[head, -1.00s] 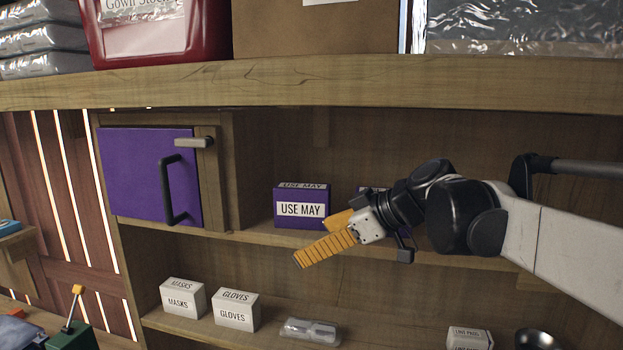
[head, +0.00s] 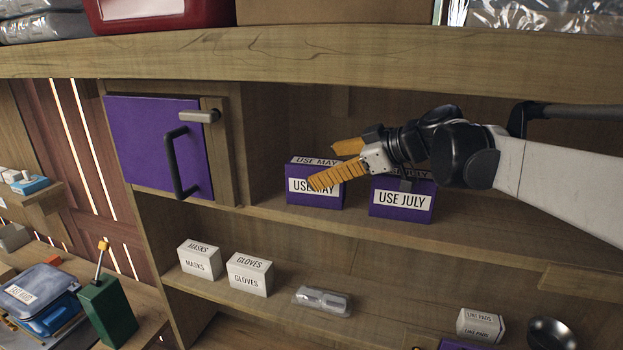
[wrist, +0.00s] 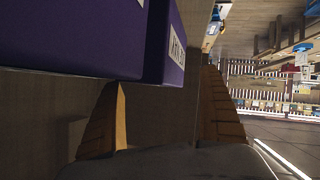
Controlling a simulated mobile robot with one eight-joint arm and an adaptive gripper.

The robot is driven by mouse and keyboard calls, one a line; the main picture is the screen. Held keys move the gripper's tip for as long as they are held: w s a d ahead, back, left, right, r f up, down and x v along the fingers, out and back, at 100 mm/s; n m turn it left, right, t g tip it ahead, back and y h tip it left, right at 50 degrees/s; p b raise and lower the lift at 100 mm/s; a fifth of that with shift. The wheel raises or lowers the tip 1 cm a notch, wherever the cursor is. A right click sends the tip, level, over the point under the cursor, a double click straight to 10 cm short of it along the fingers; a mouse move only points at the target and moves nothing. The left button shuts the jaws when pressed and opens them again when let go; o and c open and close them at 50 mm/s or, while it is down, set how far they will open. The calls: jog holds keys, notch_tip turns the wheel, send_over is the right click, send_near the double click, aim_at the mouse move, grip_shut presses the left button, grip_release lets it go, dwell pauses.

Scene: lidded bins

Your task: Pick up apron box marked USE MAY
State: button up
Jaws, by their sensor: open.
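The purple USE MAY box (head: 304,200) stands upright on the upper shelf in the head view, its white label partly covered by a finger. My gripper (head: 326,166) is open and empty at the box's right side; one orange finger crosses its front and the other shows above its right top edge. I cannot tell whether either touches it. In the wrist view my gripper (wrist: 165,110) has its fingers apart. Two purple box surfaces fill the upper left there, one with a partial white label, too cropped to read.
A purple USE JULY box (head: 400,212) stands close to the right, under my wrist. A purple cabinet door (head: 150,145) with a black handle is at left. White MASKS (head: 198,264) and GLOVES (head: 248,278) boxes stand on the lower shelf. A thick shelf board (head: 330,60) runs above.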

jog(key=x, duration=0.3)
jog(key=shift+w+a+p, duration=0.1)
jog(key=shift+w+p, duration=0.05)
jog(key=shift+p, duration=0.2)
jog(key=c, duration=1.6)
